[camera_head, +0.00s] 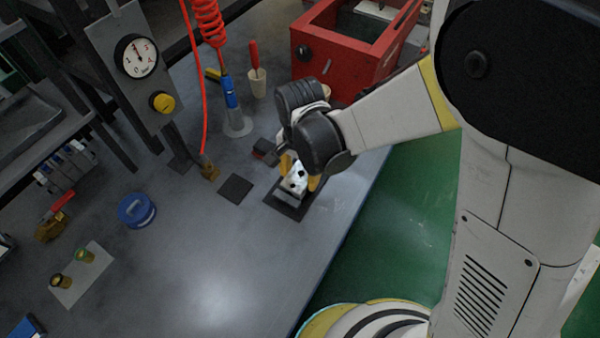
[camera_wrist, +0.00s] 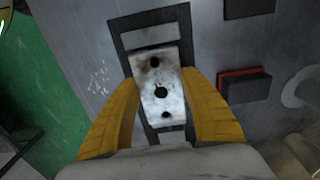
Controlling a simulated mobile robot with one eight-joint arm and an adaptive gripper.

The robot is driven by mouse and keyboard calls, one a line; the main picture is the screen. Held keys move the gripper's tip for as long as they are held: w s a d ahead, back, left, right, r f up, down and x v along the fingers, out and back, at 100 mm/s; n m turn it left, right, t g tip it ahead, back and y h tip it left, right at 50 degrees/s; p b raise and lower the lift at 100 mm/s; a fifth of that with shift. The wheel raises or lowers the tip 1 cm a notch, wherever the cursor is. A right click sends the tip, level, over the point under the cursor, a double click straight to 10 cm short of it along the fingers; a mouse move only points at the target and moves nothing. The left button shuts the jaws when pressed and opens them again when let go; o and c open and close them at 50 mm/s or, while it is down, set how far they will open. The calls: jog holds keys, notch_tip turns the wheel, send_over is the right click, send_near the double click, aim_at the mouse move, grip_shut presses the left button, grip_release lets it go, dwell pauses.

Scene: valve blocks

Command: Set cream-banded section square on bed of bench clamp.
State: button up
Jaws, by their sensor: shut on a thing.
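My gripper (camera_head: 298,180) is shut on a pale, worn metal block (camera_wrist: 158,75) with dark holes in its face. Its yellow fingers press on both sides of the block in the wrist view (camera_wrist: 160,105). The block also shows in the head view (camera_head: 296,182), partly hidden by the fingers. No cream band can be made out on it. A dark rectangular frame (camera_wrist: 122,30) lies on the bench under the block; it also shows in the head view (camera_head: 287,210). I cannot tell whether the block touches it, or which thing is the bench clamp.
A dark square pad (camera_head: 236,188) and a dark block with a red part (camera_head: 265,150) lie close by. A red bin (camera_head: 340,60) stands behind. A blue round container (camera_head: 137,210) is at left. The bench front is clear; the green floor lies beyond its right edge.

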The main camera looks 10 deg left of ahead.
aim_at(300, 175)
jog(key=shift+f, duration=0.15)
jog(key=o, duration=1.4)
jog(key=shift+c, duration=0.2)
notch_tip(300, 175, up, 12)
jog(key=p, duration=0.5)
jog(key=s+d+r+n+t, duration=0.1)
jog(key=d+r, duration=0.3)
jog(key=d, duration=0.4)
jog(key=s+d+r+n+t, duration=0.2)
jog(key=d+r+t, duration=0.1)
jog(key=d, duration=0.6)
jog(key=s+d+r+n+t, duration=0.1)
jog(key=d+r+t, duration=0.2)
jog(key=d, duration=0.6)
notch_tip(300, 175, up, 2)
jog(key=shift+s+r+n, duration=0.25)
jog(key=shift+s+n, duration=0.05)
jog(key=shift+s, duration=0.1)
jog(key=shift+a, duration=0.1)
